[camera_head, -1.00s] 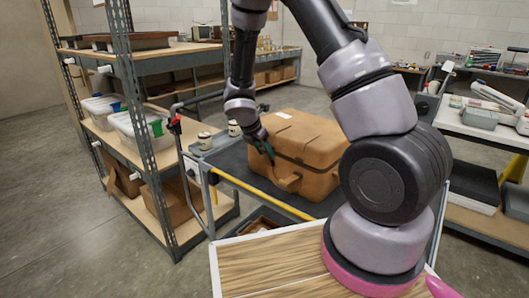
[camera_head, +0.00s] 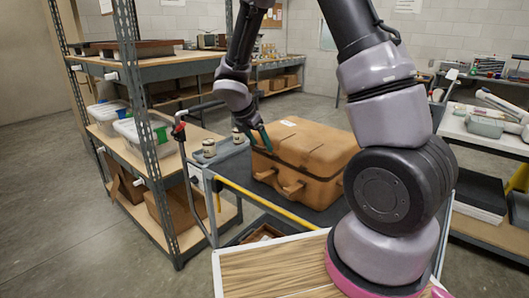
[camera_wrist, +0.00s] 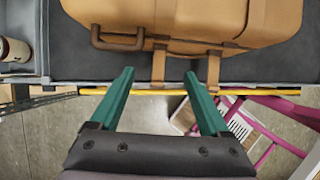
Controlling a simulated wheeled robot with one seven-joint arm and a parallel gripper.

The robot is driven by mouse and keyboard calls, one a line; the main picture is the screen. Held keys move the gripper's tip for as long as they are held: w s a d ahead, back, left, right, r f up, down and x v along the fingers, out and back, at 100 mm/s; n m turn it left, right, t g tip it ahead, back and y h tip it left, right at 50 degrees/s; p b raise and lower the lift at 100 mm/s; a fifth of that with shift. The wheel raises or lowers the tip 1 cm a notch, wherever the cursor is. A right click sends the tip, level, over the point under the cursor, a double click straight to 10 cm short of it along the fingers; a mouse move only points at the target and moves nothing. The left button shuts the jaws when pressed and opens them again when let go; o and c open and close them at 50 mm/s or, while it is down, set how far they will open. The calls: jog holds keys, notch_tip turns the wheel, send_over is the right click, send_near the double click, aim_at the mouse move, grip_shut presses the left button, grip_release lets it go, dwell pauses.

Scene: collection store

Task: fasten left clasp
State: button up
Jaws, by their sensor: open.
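A tan hard case (camera_head: 310,147) lies closed on the dark top of a cart. Two flap-like clasps stick out from its front: the left clasp (camera_head: 265,175) and the right clasp (camera_head: 292,188). In the wrist view the left clasp (camera_wrist: 159,67) hangs from the case edge between and beyond the fingertips. The right clasp (camera_wrist: 214,70) hangs just past the right fingertip. A brown handle (camera_wrist: 117,43) is further left on the case. My gripper (camera_head: 263,138) is open and empty, with green fingers, by the case's upper left corner. It also shows in the wrist view (camera_wrist: 159,76).
A yellow strip (camera_head: 270,203) runs along the cart's near edge. A shelf rack (camera_head: 150,140) stands close on the left. A table with tools (camera_head: 490,135) is at right.

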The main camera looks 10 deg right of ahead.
jog(key=shift+v, duration=0.85)
